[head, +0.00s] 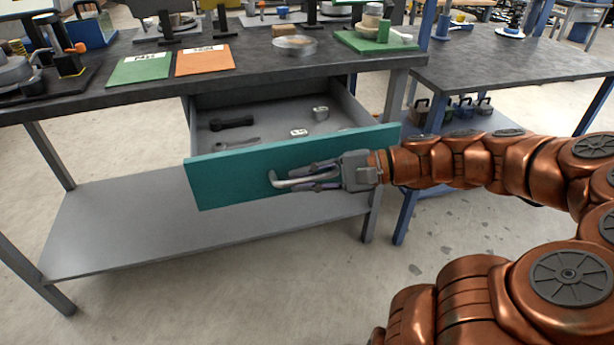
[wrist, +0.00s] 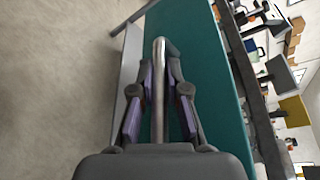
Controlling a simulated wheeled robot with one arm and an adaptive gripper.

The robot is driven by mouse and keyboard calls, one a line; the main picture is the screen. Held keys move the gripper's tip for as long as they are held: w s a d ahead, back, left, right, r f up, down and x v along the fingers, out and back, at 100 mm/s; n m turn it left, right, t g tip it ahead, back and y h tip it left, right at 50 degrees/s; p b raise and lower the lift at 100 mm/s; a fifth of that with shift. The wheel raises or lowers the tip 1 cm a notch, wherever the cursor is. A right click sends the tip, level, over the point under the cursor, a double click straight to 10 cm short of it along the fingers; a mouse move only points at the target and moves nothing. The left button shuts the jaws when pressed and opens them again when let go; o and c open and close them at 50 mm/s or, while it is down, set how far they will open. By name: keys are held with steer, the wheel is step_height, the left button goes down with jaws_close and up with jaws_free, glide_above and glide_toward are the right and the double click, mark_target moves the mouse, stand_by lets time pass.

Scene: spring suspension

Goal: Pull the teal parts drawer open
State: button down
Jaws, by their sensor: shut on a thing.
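The teal parts drawer (head: 235,173) hangs under the dark-topped workbench and stands well out from it, with its grey inside showing. Its front also fills the middle of the wrist view (wrist: 205,75). A silver bar handle (head: 300,182) runs across the drawer front. My gripper (head: 283,179) is at the handle, coming from the right. In the wrist view my gripper (wrist: 158,85) has a finger on each side of the handle (wrist: 158,110) and is shut on it. The exact finger contact is partly hidden.
Dark and light metal parts (head: 232,123) lie in the drawer. The workbench top (head: 130,93) carries green and orange sheets, a round dish (head: 294,45) and a green tray. A lower shelf (head: 120,235) lies beneath the drawer. The floor in front is clear.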

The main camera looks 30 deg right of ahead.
steer(key=shift+d, duration=0.1)
steer(key=c, duration=1.4)
jaws_free()
steer(key=shift+c, duration=0.2)
steer(key=v, duration=1.1)
steer(key=shift+s+d, duration=0.2)
steer(key=shift+d, duration=0.15)
